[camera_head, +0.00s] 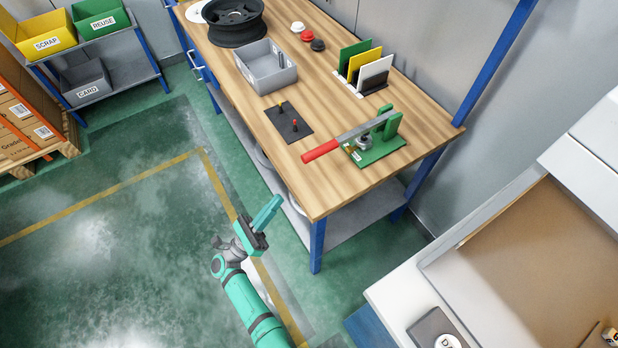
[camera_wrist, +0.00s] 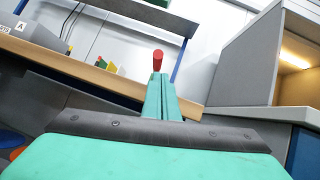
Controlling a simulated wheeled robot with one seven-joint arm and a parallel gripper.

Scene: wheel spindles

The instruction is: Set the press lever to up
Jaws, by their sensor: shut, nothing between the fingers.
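The press (camera_head: 378,152) is a green base and upright near the right end of the wooden bench. Its grey lever (camera_head: 362,128) reaches out to the left and ends in a red handle (camera_head: 320,151) near the bench's front edge. The lever looks roughly level, though its exact angle is hard to tell from above. My gripper (camera_head: 277,200) is shut and empty, in front of the bench and apart from the handle. In the wrist view the red handle (camera_wrist: 157,60) shows just beyond my closed fingertips (camera_wrist: 160,78); the press body is mostly hidden there.
The wooden bench (camera_head: 345,193) also bears a black plate with pegs (camera_head: 288,122), a grey bin (camera_head: 267,68), coloured panels in a rack (camera_head: 362,68) and a wheel (camera_head: 235,20). A blue bench leg (camera_head: 317,245) stands right of my gripper.

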